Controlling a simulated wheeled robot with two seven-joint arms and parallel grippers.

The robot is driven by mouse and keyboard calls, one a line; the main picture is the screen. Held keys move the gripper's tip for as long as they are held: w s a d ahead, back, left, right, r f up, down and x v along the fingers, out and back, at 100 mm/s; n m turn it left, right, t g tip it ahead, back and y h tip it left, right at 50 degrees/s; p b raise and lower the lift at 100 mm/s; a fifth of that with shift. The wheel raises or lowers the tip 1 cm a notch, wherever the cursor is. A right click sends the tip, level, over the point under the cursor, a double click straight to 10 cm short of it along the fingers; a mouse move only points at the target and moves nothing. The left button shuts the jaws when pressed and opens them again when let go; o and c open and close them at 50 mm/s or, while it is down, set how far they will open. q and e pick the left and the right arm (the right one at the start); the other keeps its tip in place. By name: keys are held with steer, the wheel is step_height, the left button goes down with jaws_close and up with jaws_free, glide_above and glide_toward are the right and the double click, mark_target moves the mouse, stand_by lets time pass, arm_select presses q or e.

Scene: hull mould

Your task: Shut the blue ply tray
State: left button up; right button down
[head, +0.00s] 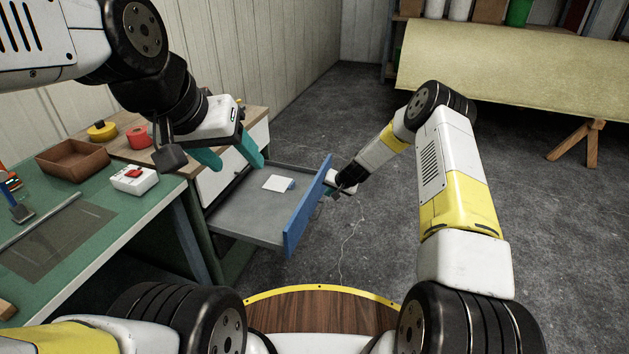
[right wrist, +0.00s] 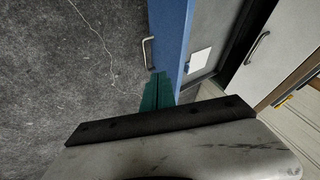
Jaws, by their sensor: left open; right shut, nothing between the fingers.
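The blue ply tray is a drawer with a blue front (head: 308,208) and a grey bottom (head: 240,215). It is pulled well out of the cabinet under the wooden top. A white card (head: 279,183) lies in it. My right gripper (head: 333,191) is at the outer side of the blue front, near its far end. In the right wrist view its teal fingers (right wrist: 158,90) are together and empty, close beside the blue front (right wrist: 172,45). A metal handle (right wrist: 149,54) shows on that front. My left gripper (head: 232,160) is open above the cabinet edge, behind the tray.
A green workbench (head: 100,235) stands at the left, with a brown box (head: 73,160) and a white device with a red switch (head: 134,179). A yellow roll and a red roll are on the wooden top (head: 165,150). The floor right of the tray is clear.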

mark_target(309, 198)
steer(key=shift+w+a+f, duration=0.85)
steer(key=shift+a+f, duration=0.15)
steer(key=shift+a, duration=0.05)
steer(key=shift+w+a+f, duration=0.8)
steer(key=shift+a+f, duration=0.2)
steer(key=shift+a, duration=0.1)
steer(key=shift+w+a+f, duration=0.85)
steer(key=shift+a+f, duration=0.15)
steer(key=shift+a, duration=0.05)
